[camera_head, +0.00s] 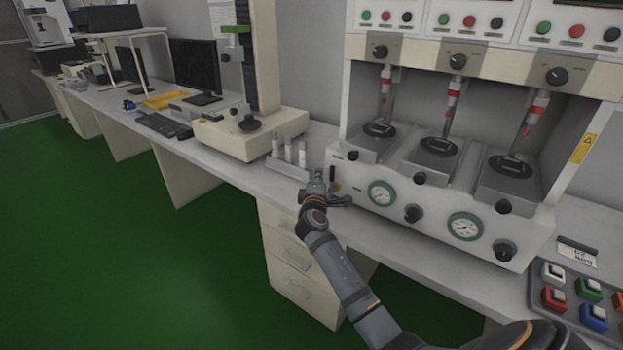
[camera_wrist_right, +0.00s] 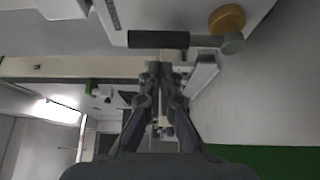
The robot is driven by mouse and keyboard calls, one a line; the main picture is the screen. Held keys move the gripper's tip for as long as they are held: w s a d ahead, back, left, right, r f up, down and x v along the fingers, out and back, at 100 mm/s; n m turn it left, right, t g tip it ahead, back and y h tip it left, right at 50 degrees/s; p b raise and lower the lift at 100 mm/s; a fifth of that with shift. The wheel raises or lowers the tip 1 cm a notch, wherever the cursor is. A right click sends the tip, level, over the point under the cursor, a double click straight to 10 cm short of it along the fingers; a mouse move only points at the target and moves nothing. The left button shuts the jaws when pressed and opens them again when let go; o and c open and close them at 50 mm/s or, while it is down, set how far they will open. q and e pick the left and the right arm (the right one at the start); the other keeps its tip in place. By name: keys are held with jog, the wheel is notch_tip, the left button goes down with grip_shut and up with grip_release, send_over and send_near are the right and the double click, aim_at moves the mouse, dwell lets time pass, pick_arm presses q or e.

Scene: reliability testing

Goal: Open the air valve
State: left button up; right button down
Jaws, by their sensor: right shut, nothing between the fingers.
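The air valve appears to be the black lever handle (camera_head: 332,174) at the left end of the white test machine's front panel. In the right wrist view the black handle (camera_wrist_right: 165,40) runs sideways from a grey joint, beside a round brass-coloured part (camera_wrist_right: 227,18). My right gripper (camera_head: 318,180) is just left of the handle in the head view. In the wrist view its fingers (camera_wrist_right: 166,70) are together and empty, with the handle beyond the tips. I cannot tell whether they touch it. My left gripper is not in view.
The white test machine (camera_head: 347,208) has gauges and black knobs along its front. A small rack with white tubes (camera_head: 289,155) stands close behind my right gripper. A button box (camera_head: 545,272) is at the lower right. Green floor (camera_head: 130,260) lies open in front of the bench.

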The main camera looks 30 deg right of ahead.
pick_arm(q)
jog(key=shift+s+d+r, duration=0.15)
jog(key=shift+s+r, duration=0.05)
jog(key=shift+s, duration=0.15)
pick_arm(e)
jog(key=shift+s+d+r, duration=0.15)
jog(key=shift+s+d, duration=0.3)
jog(key=shift+s, duration=0.4)
